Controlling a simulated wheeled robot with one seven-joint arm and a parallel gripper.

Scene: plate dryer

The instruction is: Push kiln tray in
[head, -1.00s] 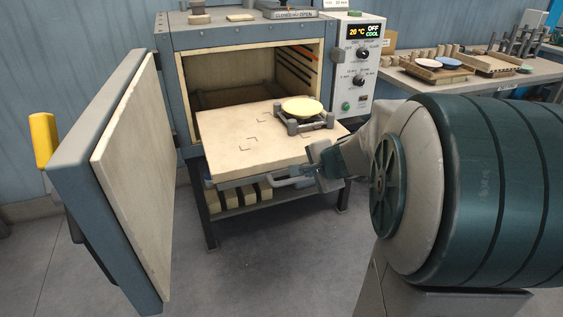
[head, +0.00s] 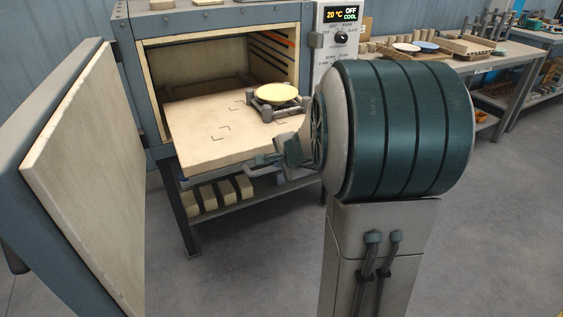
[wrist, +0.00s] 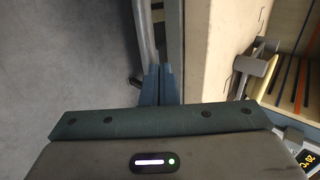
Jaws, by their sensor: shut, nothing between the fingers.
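The kiln tray (head: 200,135) is a pale slab that sticks partly out of the kiln's open front. A yellow plate (head: 277,93) rests on a small grey stand (head: 283,108) on the tray's right side. A grey bar handle (head: 240,174) runs along the tray's front edge. My gripper (head: 262,160) is at the right part of this handle, with its fingers closed. In the wrist view my gripper's fingertips (wrist: 159,68) are together beside the handle (wrist: 146,35) and the tray's pale edge (wrist: 205,45). I cannot tell whether they touch the handle.
The kiln door (head: 85,175) stands wide open at the left. The control panel (head: 340,35) reads 20 °C, OFF and COOL. Pale blocks (head: 220,192) lie on the shelf below. A workbench (head: 460,65) is at the right. The floor in front is clear.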

